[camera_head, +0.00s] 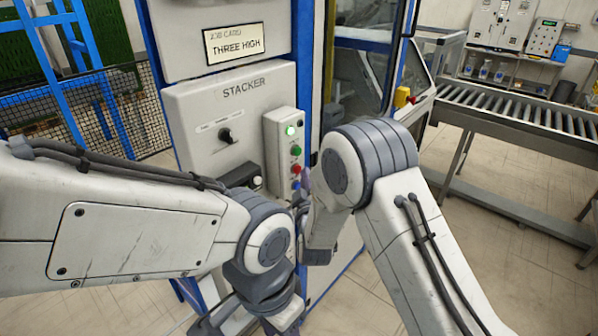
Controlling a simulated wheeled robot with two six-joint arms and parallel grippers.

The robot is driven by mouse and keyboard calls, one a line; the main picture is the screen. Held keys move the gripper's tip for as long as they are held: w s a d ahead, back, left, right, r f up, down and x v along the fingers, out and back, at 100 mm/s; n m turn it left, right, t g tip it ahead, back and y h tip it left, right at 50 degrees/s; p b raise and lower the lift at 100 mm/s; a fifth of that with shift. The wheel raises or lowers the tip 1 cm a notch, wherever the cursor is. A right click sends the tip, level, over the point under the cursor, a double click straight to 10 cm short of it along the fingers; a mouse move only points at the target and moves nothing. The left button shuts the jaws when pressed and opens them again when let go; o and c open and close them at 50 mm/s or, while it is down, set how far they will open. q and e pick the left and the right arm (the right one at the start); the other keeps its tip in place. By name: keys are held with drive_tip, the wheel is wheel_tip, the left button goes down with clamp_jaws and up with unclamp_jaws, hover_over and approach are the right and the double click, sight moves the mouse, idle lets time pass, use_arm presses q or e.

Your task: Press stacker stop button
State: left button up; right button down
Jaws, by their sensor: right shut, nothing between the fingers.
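The stacker control panel (190,110) stands ahead of me, with a narrow grey button box (271,140) on its right side. My right gripper (303,192) is shut and empty, small and partly hidden by my own arm, close to the lower right edge of the box. Whether it touches the box I cannot tell. My left arm reaches in from the left below the panel; its fingers do not show.
A black selector knob (226,135) sits on the panel below a "THREE HIGH" display (235,43). A roller conveyor (520,115) runs off to the right. Blue racking (75,60) and mesh fencing stand at the left. The floor at lower right is mostly clear.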

drive_tip(key=shift+w+a+b, duration=0.25)
drive_tip(key=shift+a+b, duration=0.05)
drive_tip(key=shift+a, duration=0.1)
idle(0.6)
idle(0.3)
drive_tip(key=shift+s+d, duration=0.5)
drive_tip(key=shift+d, duration=0.15)
drive_tip(key=s+d+b, duration=0.1)
drive_tip(key=d, duration=0.1)
drive_tip(key=s+d, duration=0.2)
drive_tip(key=shift+b, duration=0.35)
idle(0.5)
